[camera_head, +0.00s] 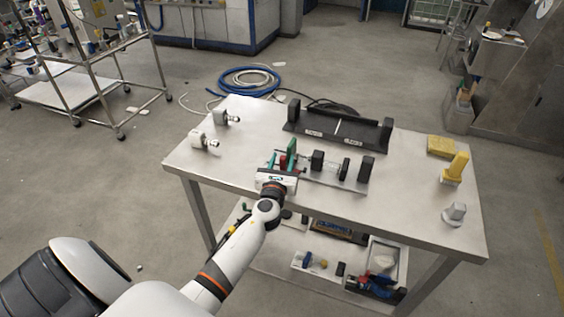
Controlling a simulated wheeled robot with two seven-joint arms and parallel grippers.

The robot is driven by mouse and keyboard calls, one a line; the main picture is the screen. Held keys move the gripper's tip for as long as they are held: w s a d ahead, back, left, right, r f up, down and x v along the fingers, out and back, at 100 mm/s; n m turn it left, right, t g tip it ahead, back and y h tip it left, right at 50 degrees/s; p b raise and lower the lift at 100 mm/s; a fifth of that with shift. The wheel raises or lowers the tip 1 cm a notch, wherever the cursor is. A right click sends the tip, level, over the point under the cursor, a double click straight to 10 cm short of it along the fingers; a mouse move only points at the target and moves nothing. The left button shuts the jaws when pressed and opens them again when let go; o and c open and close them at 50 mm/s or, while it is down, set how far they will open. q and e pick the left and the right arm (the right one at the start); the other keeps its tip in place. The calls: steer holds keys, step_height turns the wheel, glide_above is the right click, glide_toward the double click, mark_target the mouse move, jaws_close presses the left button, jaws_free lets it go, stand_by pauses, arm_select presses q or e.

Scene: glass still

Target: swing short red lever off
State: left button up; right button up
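A small red part (283,162), which looks like the short red lever, is at the left end of a low apparatus on the table. A taller green lever (292,148) stands right beside it. My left gripper (282,163) is at the table's front edge side, pointing away from me. Its teal fingers look spread, with the red part between or just beyond them; I cannot tell whether they touch it. The gripper's body hides the lower part of the red part. My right gripper is not in view.
The apparatus continues right with black blocks (317,160) on a rod. Behind it lies a long black cradle (337,130). White metal fittings (205,142) stand left; a yellow part (455,168) and a grey knob (455,213) stand right. The table's front right (400,215) is clear.

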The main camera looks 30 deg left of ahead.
arm_select(q)
jaws_close()
